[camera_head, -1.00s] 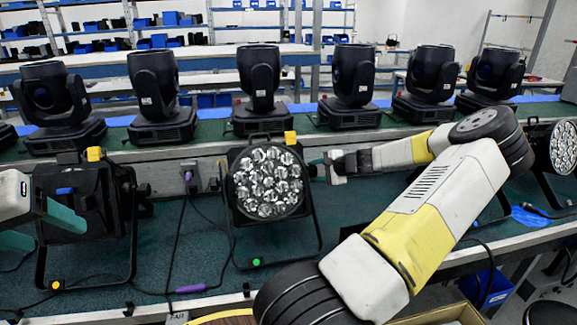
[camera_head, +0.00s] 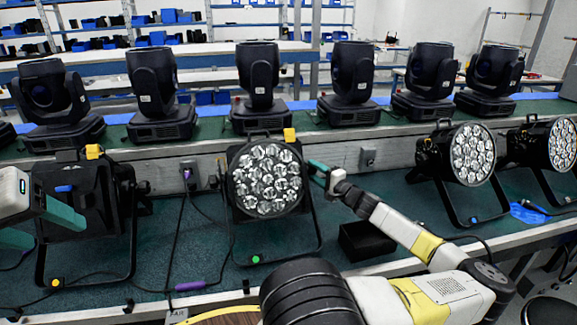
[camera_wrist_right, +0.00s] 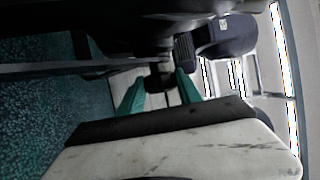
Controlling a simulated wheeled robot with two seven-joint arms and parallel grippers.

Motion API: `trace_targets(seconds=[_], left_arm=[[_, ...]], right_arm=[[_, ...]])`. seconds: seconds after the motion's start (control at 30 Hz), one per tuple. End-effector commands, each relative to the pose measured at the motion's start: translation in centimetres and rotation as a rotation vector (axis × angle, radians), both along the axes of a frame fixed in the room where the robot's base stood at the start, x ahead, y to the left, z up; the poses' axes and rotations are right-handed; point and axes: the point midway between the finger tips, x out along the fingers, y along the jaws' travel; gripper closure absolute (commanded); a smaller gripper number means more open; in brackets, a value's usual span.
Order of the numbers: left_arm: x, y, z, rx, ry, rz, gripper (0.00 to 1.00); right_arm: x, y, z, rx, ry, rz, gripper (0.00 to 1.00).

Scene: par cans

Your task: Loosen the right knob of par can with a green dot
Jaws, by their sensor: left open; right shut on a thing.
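The par can with the green dot (camera_head: 268,180) stands upright in the middle of the bench in the head view, its lens array facing me. The green dot (camera_head: 256,259) is on the bottom of its stand. My right gripper (camera_head: 318,171) is at the right side of this par can. In the right wrist view, my right gripper's teal fingers (camera_wrist_right: 159,92) are shut on the dark right knob (camera_wrist_right: 158,80). The knob is mostly hidden in the head view. My left gripper (camera_head: 40,228) is open at the left edge, in front of another par can.
A blue-dot par can (camera_head: 468,155) and another (camera_head: 560,145) stand on the right. A black box (camera_head: 366,241) sits near my right forearm. Several moving-head lights (camera_head: 258,85) line the back. Cables lie on the bench.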

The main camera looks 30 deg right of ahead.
Motion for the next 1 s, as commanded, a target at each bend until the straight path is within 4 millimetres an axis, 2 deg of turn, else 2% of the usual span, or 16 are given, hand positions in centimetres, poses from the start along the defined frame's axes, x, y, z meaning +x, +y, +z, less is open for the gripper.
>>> trace_targets(seconds=[0.6, 0.63, 0.7, 0.73, 1.0], left_arm=[[0.00, 0.00, 0.00, 0.000, 0.000, 0.000, 0.37], [0.00, 0.00, 0.00, 0.000, 0.000, 0.000, 0.37], [0.00, 0.00, 0.00, 0.000, 0.000, 0.000, 0.37], [0.00, 0.00, 0.00, 0.000, 0.000, 0.000, 0.37], [0.00, 0.00, 0.00, 0.000, 0.000, 0.000, 0.37]], right_arm=[[0.08, 0.18, -0.07, -0.010, -0.037, 0.004, 0.99], [0.08, 0.19, -0.07, -0.010, -0.037, 0.004, 0.55], [0.08, 0.18, -0.08, -0.009, -0.037, 0.004, 0.41], [0.07, 0.17, -0.08, -0.009, -0.037, 0.004, 0.37], [0.03, 0.08, -0.08, -0.009, -0.037, 0.002, 0.37]])
